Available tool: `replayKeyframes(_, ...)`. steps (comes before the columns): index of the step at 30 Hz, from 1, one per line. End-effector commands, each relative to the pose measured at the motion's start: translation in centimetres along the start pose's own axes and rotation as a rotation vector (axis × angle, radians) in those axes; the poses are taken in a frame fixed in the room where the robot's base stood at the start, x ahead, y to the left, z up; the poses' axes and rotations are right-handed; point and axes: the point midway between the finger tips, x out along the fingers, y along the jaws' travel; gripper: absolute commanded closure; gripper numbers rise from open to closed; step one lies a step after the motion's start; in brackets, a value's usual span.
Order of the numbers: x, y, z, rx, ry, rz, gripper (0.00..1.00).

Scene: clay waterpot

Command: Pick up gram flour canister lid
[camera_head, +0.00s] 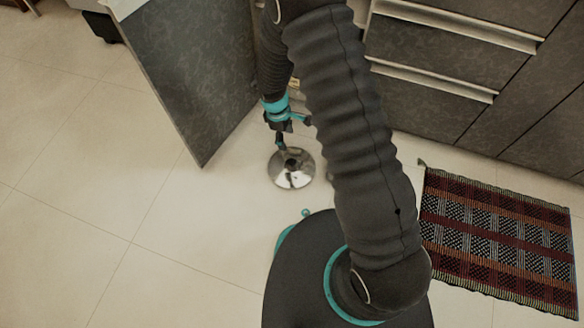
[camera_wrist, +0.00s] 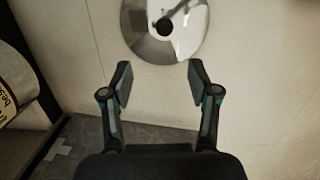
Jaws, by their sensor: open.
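A round, shiny metal lid (camera_head: 291,178) with a dark knob in its middle appears to lie on the pale tiled floor. In the wrist view the lid (camera_wrist: 187,42) is at the top, just beyond my fingertips, with its upper edge cut off. My gripper (camera_wrist: 160,74) is open, with nothing between its fingers. In the head view my gripper (camera_head: 283,145) points down at the lid's far edge and overlaps it in the picture. I cannot tell whether it touches the lid.
An open grey cabinet door (camera_head: 195,75) stands left of my arm. Drawers (camera_head: 430,105) are at the right, and a woven striped mat (camera_head: 495,240) lies on the floor. A partly cut-off labelled container (camera_wrist: 15,85) shows at the wrist view's left. The floor at left is clear.

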Motion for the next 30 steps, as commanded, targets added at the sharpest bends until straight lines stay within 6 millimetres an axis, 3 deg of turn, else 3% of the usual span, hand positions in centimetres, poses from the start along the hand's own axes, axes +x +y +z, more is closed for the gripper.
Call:
replayKeyframes(15, 8.1, -0.3, -0.2, -0.016, -0.005, -0.005, 0.39)
replayKeyframes(26, 10.2, -0.5, -0.1, -0.016, -0.005, -0.005, 0.39)
replayKeyframes(30, 12.0, -0.8, 0.2, -0.015, -0.006, -0.006, 0.39)
